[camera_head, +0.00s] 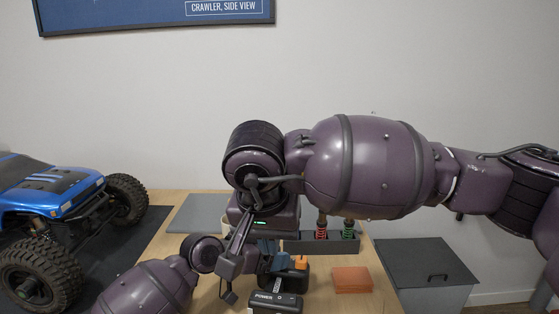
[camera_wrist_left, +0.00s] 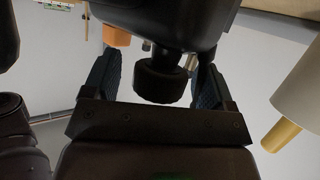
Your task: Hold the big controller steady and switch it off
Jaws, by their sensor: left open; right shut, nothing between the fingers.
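The big controller (camera_head: 276,302) is a dark box at the bottom of the head view, with the word POWER and a circle mark on its front. An orange part (camera_head: 300,262) shows just behind it. My right gripper (camera_head: 268,250) hangs from above, shut and empty, close behind and above the controller; its tips are partly hidden. My left arm comes in low from the left, and its gripper is mostly hidden there. In the left wrist view my left gripper (camera_wrist_left: 155,85) is open. Its blue-padded fingers stand on either side of a dark body with a black knob (camera_wrist_left: 162,82). I cannot tell whether they touch.
A blue crawler truck (camera_head: 55,195) stands on a dark mat at left. A grey rack (camera_head: 335,243) with red and green springs is behind the controller. An orange-brown block (camera_head: 352,279) lies at right on the wooden table. A grey bin (camera_head: 425,270) stands beyond the right edge.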

